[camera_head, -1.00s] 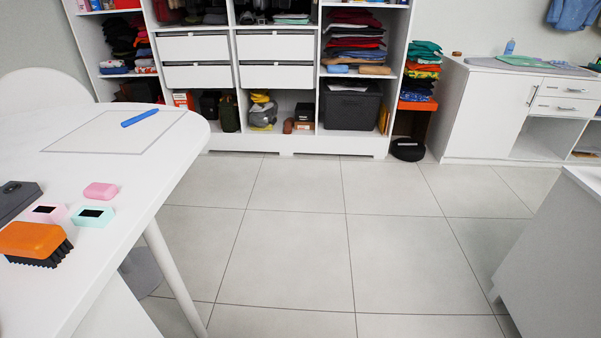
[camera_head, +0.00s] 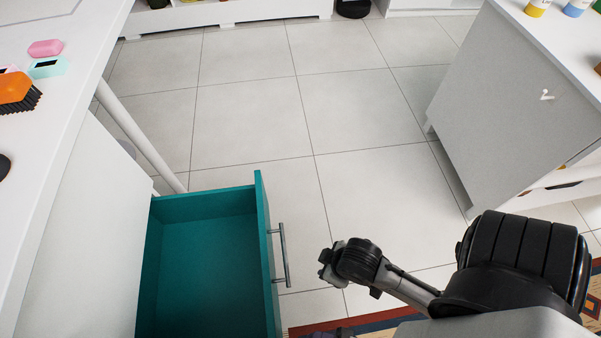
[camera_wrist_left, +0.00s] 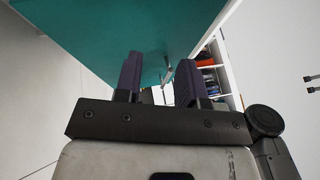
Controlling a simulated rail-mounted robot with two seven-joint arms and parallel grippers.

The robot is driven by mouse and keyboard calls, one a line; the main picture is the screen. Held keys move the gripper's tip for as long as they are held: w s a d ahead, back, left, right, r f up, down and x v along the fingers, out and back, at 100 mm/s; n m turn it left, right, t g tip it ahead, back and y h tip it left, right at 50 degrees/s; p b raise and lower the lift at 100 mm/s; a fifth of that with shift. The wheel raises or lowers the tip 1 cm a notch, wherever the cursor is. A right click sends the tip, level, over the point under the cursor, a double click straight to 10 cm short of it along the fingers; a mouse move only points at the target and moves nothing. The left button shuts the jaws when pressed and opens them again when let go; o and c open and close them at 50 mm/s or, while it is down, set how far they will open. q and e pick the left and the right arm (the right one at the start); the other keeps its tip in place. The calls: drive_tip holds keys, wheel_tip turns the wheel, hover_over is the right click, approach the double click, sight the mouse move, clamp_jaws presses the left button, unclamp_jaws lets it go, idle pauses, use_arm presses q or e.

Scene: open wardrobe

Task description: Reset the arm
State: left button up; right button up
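The teal drawer (camera_head: 208,265) stands pulled out and open under the white table, and the part of its inside in view looks empty. Its metal bar handle (camera_head: 283,255) is on the front panel. In the left wrist view, the two dark fingers of my left gripper (camera_wrist_left: 158,80) are apart. The teal drawer (camera_wrist_left: 100,25) is above and beyond them, and its handle (camera_wrist_left: 167,73) shows in the gap, farther off. Nothing is held between the fingers. A black and grey part of my arm shows at lower right in the head view. My right gripper is not clearly in view.
The white table (camera_head: 62,135) at left holds an orange brush (camera_head: 15,92), a pink soap-like block (camera_head: 45,48) and small boxes. A white cabinet (camera_head: 500,115) with bottles on top stands at right. Tiled floor (camera_head: 330,110) lies clear between. A patterned rug (camera_head: 320,327) shows at the bottom.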

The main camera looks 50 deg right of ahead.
use_arm(q)
drive_tip(key=s+a+f+m+t+h, duration=0.1)
drive_tip(key=a+f+m+h, duration=0.25)
drive_tip(key=a, duration=0.65)
drive_tip(key=a+f+m+h, duration=0.2)
drive_tip(key=a+m, duration=0.2)
drive_tip(key=a, duration=0.7)
drive_tip(key=s+a+f+m+t+h, duration=0.1)
drive_tip(key=a+f+m+h, duration=0.2)
drive_tip(key=a, duration=0.7)
drive_tip(key=w+a+r+n+g+y, duration=0.6)
drive_tip(key=w+a+n+g+y, duration=0.5)
drive_tip(key=n+g, duration=0.65)
drive_tip(key=d+r+n+h, duration=0.4)
drive_tip(key=r+h, duration=0.2)
drive_tip(key=r, duration=0.3)
drive_tip(key=d+n+h+p, duration=0.2)
drive_tip(key=d+n+h, duration=0.1)
drive_tip(key=d, duration=0.8)
wheel_tip(320, 180, up, 67)
drive_tip(key=p, duration=6.7)
drive_tip(key=shift+s+r, duration=0.2)
drive_tip(key=shift+s, duration=0.2)
use_arm(e)
wheel_tip(320, 180, up, 69)
drive_tip(key=w, duration=0.1)
drive_tip(key=shift+d, duration=0.25)
